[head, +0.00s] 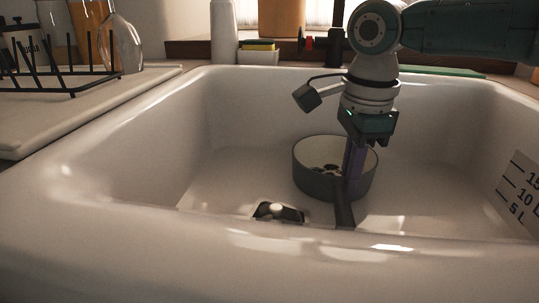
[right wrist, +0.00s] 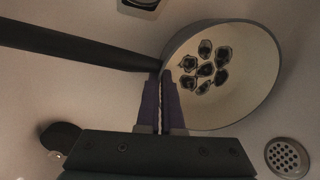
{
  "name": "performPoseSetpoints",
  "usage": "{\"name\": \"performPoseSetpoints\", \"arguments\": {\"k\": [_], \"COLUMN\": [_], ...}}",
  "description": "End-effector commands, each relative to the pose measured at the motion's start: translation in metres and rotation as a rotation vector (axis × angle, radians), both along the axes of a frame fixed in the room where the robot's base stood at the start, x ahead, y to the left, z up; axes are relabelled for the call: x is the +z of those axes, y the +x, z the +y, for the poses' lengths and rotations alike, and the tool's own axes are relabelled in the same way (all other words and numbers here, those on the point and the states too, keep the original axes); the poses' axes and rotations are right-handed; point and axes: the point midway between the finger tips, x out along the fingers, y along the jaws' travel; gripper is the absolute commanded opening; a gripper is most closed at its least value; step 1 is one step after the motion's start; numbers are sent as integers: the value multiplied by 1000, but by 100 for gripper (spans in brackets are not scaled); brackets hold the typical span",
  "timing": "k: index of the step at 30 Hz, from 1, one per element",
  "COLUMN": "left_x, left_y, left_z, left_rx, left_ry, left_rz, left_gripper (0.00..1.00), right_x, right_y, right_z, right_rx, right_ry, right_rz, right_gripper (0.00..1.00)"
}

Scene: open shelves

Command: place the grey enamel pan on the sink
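The grey enamel pan (head: 309,183) is inside the white sink (head: 240,115), with a dark grey outside, pale inside and dark handle (head: 343,212) pointing toward me. Several dark-ringed pieces show on its floor. My right gripper (head: 352,182) reaches down at the handle side of the pan. In the right wrist view the purple fingers (right wrist: 160,78) are close together at the pan's rim (right wrist: 268,32), where the handle (right wrist: 85,44) joins, seemingly shut on its wall. The exact contact is hidden. Whether the pan touches the sink floor is hard to tell. My left gripper is out of view.
A small dark-and-metal item (head: 278,212) lies in the sink left of the handle. A round drain (right wrist: 287,157) shows in the right wrist view. A dish rack (head: 60,75) and glass (head: 120,42) stand left. The basin's left side is clear.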

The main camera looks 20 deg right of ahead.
Motion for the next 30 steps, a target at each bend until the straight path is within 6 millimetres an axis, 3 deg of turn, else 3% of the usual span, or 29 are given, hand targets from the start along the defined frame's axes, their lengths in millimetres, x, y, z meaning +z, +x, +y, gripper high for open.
{"name": "performPoseSetpoints", "arguments": {"k": [8,17,25,30], "left_x": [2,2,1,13], "left_y": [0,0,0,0], "left_z": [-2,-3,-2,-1], "left_rx": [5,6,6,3], "left_ry": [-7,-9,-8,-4], "left_rz": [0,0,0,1], "left_gripper": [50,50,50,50], "right_x": [0,-1,1,27], "right_y": [1,0,1,0], "right_z": [0,0,0,1], "right_rx": [-1,-1,0,0], "right_ry": [1,0,-1,2], "right_rz": [-3,-1,-2,-4], "right_gripper": [0,33,33,33]}}
